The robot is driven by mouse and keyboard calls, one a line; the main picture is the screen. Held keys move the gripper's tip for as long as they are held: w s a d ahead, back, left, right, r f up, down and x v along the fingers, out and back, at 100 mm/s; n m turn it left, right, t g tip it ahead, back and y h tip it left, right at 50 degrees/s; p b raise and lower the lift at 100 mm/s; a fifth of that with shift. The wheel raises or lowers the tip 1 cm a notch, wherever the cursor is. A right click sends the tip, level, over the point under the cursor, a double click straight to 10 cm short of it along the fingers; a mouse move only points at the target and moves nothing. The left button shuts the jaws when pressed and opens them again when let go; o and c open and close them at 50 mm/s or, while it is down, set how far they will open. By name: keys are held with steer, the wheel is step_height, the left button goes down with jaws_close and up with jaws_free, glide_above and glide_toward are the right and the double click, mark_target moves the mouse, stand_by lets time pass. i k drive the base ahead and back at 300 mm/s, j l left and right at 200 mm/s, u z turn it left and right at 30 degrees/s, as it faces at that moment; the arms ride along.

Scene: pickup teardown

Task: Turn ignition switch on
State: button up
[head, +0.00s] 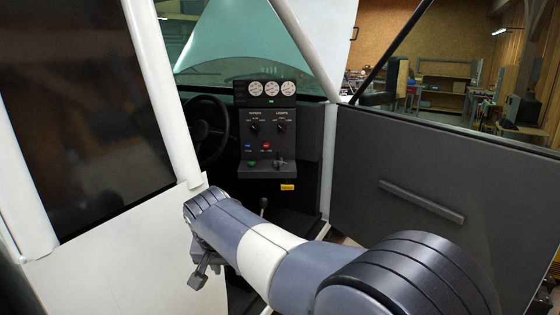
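A dark control panel (267,140) stands inside the pickup's cab, seen through the open doorway. It carries two black rotary knobs, a left one (254,127) and a right one (281,126) under a label that seems to read LIGHTS. On its lower ledge are a green button (252,163) and a small dark key-like or lever-like part (281,163). The labels are too small to tell which is the ignition switch. My gripper (199,281) hangs low at the left end of my arm, well below and left of the panel, touching none of its controls. Its fingers are small and partly hidden.
A steering wheel (208,130) is left of the panel. A blue (248,146) and a red button (266,146) sit mid-panel; three gauges (270,88) are above. A white body panel (110,235) borders the opening at left, the open dark door (430,180) at right.

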mark_target(278, 163)
steer(key=i+l, duration=0.15)
steer(key=i, duration=0.5)
steer(key=i+l, duration=0.15)
steer(key=i, duration=0.5)
steer(key=i+l, duration=0.15)
steer(key=i, duration=0.5)
steer(key=i+l, duration=0.15)
steer(key=i, duration=0.5)
